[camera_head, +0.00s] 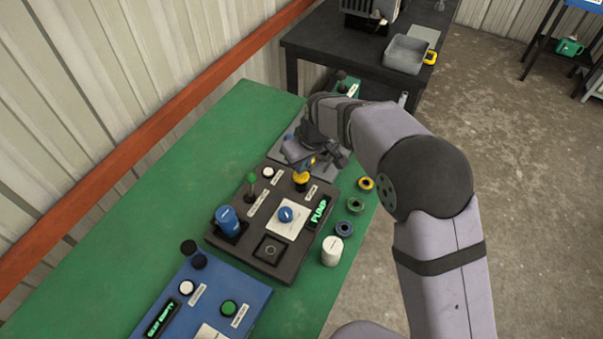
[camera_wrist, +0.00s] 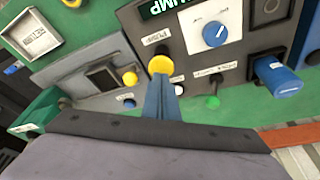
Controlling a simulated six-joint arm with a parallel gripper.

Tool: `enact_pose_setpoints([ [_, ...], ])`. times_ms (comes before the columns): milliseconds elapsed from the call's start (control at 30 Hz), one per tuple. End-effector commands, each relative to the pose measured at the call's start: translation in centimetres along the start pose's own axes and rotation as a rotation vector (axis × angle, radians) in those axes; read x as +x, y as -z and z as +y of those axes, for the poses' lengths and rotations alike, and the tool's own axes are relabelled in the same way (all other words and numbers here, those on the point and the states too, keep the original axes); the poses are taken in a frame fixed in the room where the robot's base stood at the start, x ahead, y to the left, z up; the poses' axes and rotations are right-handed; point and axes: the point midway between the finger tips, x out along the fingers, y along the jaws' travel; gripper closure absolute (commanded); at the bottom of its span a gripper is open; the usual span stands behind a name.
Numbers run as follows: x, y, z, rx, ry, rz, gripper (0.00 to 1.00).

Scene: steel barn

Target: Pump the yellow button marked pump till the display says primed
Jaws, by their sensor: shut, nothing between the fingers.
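The yellow button (camera_head: 301,180) stands on the dark control panel (camera_head: 243,238), near its far right corner. In the wrist view the yellow button (camera_wrist: 160,64) shows just beyond my fingertips, with a small white label beside it. My gripper (camera_head: 307,164) is shut and empty, pointing down at the button. In the wrist view my gripper (camera_wrist: 162,82) overlaps the button's near edge; I cannot tell whether it touches or presses it. The display (camera_head: 319,211) on the panel reads PUMP in green; its edge also shows in the wrist view (camera_wrist: 160,8).
A blue panel (camera_head: 255,296) sits nearer. Several round pieces and a white cylinder (camera_head: 331,251) stand along the right.

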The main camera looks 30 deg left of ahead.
Motion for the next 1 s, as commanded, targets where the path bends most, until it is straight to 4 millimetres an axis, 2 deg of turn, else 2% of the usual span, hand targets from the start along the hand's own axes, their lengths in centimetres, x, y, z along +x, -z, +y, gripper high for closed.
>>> enact_pose_setpoints([
  [1000, 0.88, -0.27, 0.00, 0.000, 0.000, 0.000, 1.00],
])
